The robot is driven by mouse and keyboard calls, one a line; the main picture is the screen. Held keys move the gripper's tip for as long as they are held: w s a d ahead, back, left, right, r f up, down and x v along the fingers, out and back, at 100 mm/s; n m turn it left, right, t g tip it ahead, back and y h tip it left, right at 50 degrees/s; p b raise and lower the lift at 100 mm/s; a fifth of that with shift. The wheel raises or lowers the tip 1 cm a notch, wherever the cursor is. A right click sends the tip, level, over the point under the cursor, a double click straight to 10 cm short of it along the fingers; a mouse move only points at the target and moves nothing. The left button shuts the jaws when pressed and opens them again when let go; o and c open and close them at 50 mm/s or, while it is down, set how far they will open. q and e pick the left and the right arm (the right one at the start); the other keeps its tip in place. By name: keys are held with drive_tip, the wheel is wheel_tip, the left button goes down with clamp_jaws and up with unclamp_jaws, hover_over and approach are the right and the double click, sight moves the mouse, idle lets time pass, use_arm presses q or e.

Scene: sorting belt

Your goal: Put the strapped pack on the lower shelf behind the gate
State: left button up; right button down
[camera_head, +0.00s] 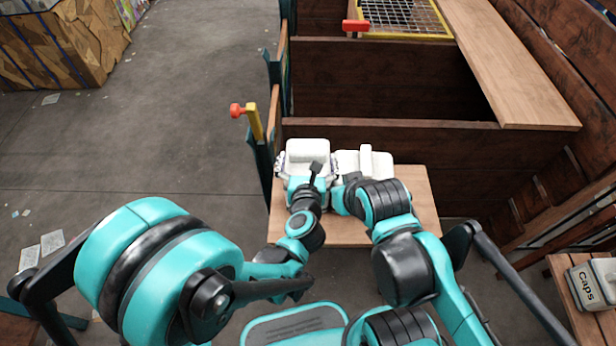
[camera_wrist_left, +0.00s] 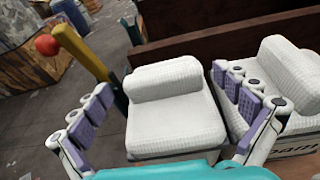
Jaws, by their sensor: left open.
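A white block-like pack (camera_head: 307,151) with a raised roll on top sits at the left end of a wooden board; it fills the middle of the left wrist view (camera_wrist_left: 175,115). No strap on it can be made out. My left gripper (camera_head: 306,163) is open over this pack, with one purple-padded finger on each side in the left wrist view (camera_wrist_left: 162,90). Contact cannot be told. A similar white pack (camera_head: 376,160) stands just right of it. A yellow mesh gate (camera_head: 405,18) with a red handle lies at the top. My right gripper is not clear behind my arm.
The packs rest on a wooden board (camera_head: 420,205). Brown partitions (camera_head: 385,75) form open compartments behind. A yellow post with a red knob (camera_head: 254,120) stands left of the packs. A wooden plank (camera_head: 510,65) lies upper right. A "Caps" box (camera_head: 594,283) is at lower right.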

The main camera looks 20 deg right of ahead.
sight(308, 145)
use_arm(q)
drive_tip(key=shift+d+f, duration=0.15)
drive_tip(key=shift+f, duration=0.35)
drive_tip(key=b+x, duration=0.2)
drive_tip(key=x, duration=0.5)
drive_tip(key=shift+w+f, duration=0.15)
drive_tip(key=shift+w, duration=0.1)
drive_tip(key=shift+s, duration=0.1)
drive_tip(key=c, duration=1.6)
